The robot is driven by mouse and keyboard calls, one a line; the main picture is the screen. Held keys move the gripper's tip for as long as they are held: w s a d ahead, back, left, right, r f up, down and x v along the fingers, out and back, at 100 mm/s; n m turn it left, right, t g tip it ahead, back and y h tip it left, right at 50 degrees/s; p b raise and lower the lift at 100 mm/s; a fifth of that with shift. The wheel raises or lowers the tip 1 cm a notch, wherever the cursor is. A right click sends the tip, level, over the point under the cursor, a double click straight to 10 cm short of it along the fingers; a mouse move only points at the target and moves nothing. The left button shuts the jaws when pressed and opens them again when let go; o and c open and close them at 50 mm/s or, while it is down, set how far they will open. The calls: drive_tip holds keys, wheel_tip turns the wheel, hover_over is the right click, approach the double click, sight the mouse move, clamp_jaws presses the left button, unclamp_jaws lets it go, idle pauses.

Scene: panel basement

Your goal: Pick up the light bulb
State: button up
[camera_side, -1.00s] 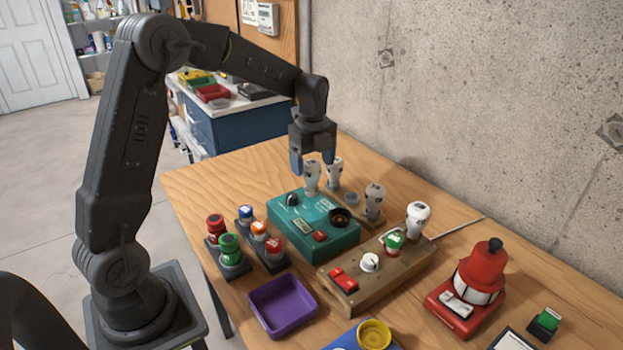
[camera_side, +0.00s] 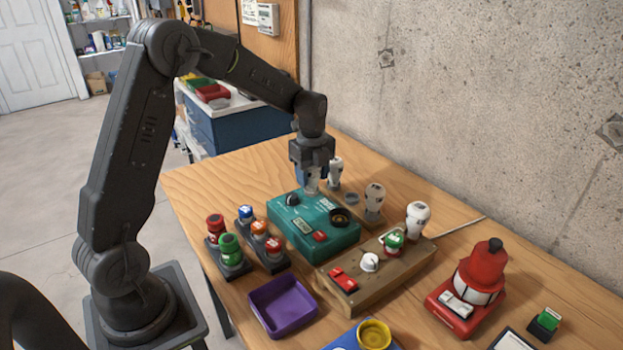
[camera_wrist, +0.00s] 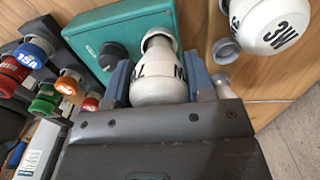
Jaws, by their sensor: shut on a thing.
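My gripper (camera_side: 313,178) is shut on a white light bulb (camera_side: 312,186) behind the teal box. In the wrist view the bulb (camera_wrist: 158,80) sits between the two blue-grey fingers of my gripper (camera_wrist: 160,85), with dark lettering on its side. The gripper hides most of it in the side view. I cannot tell whether its base is still in its holder. Another white bulb (camera_side: 335,170) stands just right of the gripper; a bulb marked 3W (camera_wrist: 272,28) shows at the right of the wrist view. A further bulb (camera_side: 374,198) stands on the wooden holder.
The teal box (camera_side: 335,238) with a dark socket is just in front. A wooden block (camera_side: 325,277) holds a switch, a knob and a bulb (camera_side: 418,215). Coloured fuses, a purple tray (camera_side: 283,306) and a red beacon (camera_side: 480,273) stand around. The concrete wall is behind.

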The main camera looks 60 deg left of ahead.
drive_tip(key=shift+c, duration=1.1)
drive_tip(key=shift+r, duration=0.5)
drive_tip(key=r, duration=0.3)
drive_tip(key=shift+s+a+r, duration=0.15)
drive_tip(key=shift+a+r, duration=0.1)
drive_tip(key=shift+r, duration=0.1)
drive_tip(key=s+a+r, duration=0.6)
drive_tip(key=s+a, duration=0.1)
drive_tip(key=a, duration=0.1)
drive_tip(key=shift+s+r, duration=0.15)
drive_tip(key=shift+s, duration=0.2)
